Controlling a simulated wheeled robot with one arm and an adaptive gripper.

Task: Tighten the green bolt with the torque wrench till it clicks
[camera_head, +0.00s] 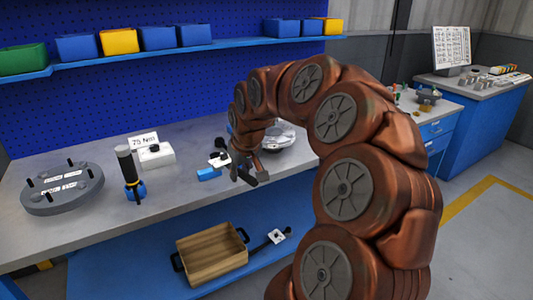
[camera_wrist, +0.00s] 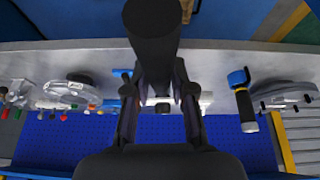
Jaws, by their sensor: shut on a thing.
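My gripper (camera_head: 247,177) is above the grey workbench, in front of the silver flanged shell (camera_head: 278,137). In the wrist view, a thick black cylindrical handle (camera_wrist: 151,30) shows large between the dark fingers of my gripper (camera_wrist: 160,100), which is shut on it. The head view hides most of this held thing, and I cannot tell if it is the torque wrench. The shell also shows in the wrist view (camera_wrist: 67,90), with small coloured spots near it. I cannot pick out the green bolt. A black-handled tool (camera_head: 125,163) stands upright in a blue holder, left of my gripper.
A round grey flange plate (camera_head: 62,200) with upright dark studs lies at the bench's left. A white "25 Nm" sign (camera_head: 144,139) stands by a white box (camera_head: 157,157). A blue block (camera_head: 208,174) lies beside my gripper. A wooden crate (camera_head: 212,255) stands on the lower shelf.

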